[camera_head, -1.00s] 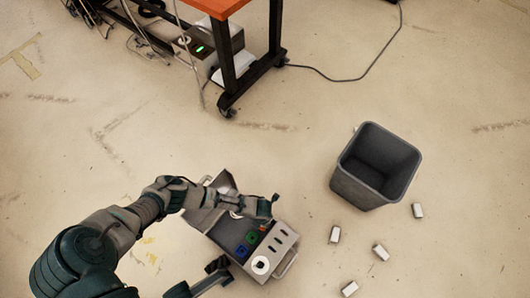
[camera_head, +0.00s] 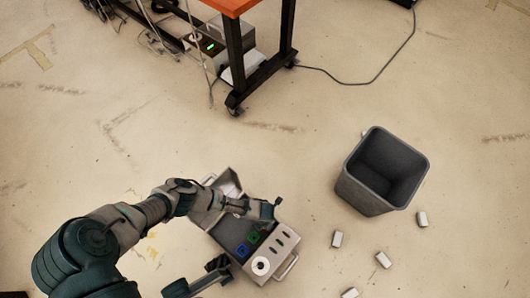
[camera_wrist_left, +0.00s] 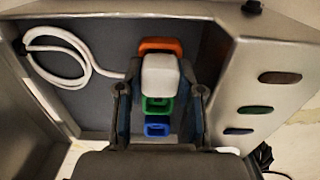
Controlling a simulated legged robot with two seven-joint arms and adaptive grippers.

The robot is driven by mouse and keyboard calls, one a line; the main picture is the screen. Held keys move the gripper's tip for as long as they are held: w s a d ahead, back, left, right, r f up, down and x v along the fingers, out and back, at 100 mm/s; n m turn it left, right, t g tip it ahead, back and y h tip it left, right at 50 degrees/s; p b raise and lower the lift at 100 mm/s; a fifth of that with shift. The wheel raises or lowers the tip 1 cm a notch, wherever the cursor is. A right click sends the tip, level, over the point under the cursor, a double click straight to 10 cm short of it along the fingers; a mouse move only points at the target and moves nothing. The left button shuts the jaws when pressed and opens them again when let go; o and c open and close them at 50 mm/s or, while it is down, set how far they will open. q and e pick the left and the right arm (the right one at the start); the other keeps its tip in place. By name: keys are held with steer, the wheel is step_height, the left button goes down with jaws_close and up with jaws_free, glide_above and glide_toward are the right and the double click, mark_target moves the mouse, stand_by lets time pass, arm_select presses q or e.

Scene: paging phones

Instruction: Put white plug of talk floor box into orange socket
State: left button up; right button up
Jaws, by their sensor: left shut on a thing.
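The grey metal floor box (camera_head: 222,234) lies open on the floor in the head view. My left gripper (camera_wrist_left: 160,92) is shut on the white plug (camera_wrist_left: 161,76). In the wrist view the plug overlaps the lower part of the orange socket (camera_wrist_left: 160,46); I cannot tell whether they touch. The green socket (camera_wrist_left: 158,105) and blue socket (camera_wrist_left: 157,128) sit below it. A white cable (camera_wrist_left: 57,42) lies coiled in the box, running toward the plug. In the head view my left gripper (camera_head: 264,209) hides the orange socket. A dark gripper, probably my right (camera_head: 219,264), is near the box's lower left edge.
A grey bin (camera_head: 382,171) stands right of the box, with several small white blocks (camera_head: 383,260) on the floor around it. An orange-topped wheeled table (camera_head: 234,5) stands at the back with cables beside it. The floor between is clear.

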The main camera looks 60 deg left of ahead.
arm_select(q)
steer(key=shift+f, duration=0.1)
steer(key=shift+f, duration=0.1)
steer(key=o, duration=1.2)
steer(key=shift+o, duration=0.2)
step_height(320, 180, up, 12)
steer(key=shift+f, duration=0.15)
